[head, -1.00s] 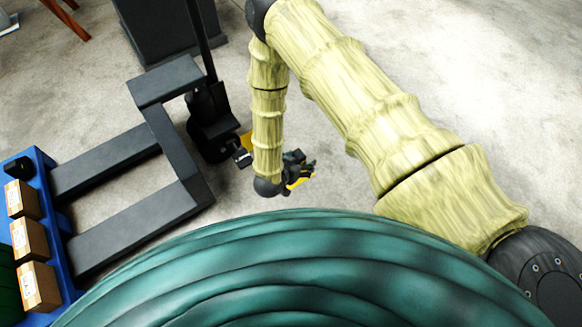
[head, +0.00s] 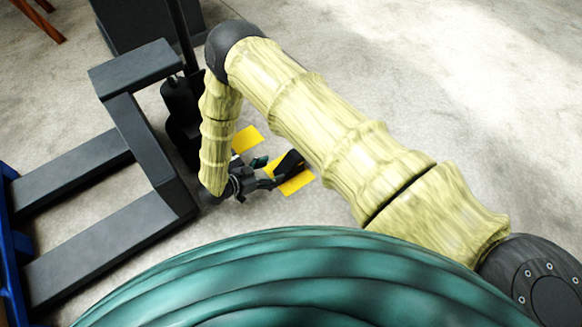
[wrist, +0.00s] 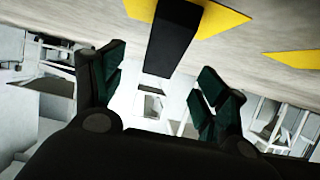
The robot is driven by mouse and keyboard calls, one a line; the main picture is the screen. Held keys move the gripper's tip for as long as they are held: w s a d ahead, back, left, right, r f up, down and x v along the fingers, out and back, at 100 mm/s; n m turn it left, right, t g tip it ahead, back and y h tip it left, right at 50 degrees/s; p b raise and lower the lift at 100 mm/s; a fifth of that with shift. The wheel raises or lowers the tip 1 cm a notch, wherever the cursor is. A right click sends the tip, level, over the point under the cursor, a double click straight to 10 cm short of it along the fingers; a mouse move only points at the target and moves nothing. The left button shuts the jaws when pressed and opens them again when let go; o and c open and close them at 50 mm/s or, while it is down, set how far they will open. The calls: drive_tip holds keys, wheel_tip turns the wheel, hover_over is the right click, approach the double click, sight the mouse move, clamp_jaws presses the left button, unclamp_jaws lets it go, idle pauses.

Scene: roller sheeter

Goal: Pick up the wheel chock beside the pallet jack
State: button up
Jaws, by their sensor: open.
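The wheel chock (head: 289,162) is a black wedge on a yellow floor patch (head: 298,184), to the right of the dark pallet jack (head: 150,150) in the head view. In the wrist view the chock (wrist: 173,40) is a dark block on its yellow patch (wrist: 226,20), at the top and beyond the fingertips. My gripper (head: 265,173) is open, low near the floor, just left of the chock and pointing towards it. In the wrist view my gripper (wrist: 162,78) has its green-padded fingers apart with nothing between them. Whether a finger touches the chock I cannot tell.
A second yellow patch (head: 247,138) lies behind my gripper, and one also shows at right in the wrist view (wrist: 295,58). A blue edge (head: 14,245) stands at far left, and a dark box-like object (head: 140,20) behind the jack. Concrete floor (head: 480,110) at right is clear.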

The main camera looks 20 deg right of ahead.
sight(286, 164)
drive_tip(key=b+x, duration=0.2)
drive_tip(key=x, duration=0.2)
drive_tip(key=shift+w+f, duration=0.1)
drive_tip(key=shift+f, duration=0.05)
drive_tip(key=shift+w+d, duration=0.15)
drive_tip(key=shift+d, duration=0.25)
drive_tip(key=b+x, duration=0.4)
drive_tip(key=shift+w+d+f, duration=0.15)
drive_tip(key=shift+f, duration=0.05)
drive_tip(key=shift+w+d, duration=0.15)
drive_tip(key=shift+d, duration=0.2)
drive_tip(key=c, duration=1.4)
drive_tip(key=shift+c, duration=0.2)
drive_tip(key=shift+r, duration=0.1)
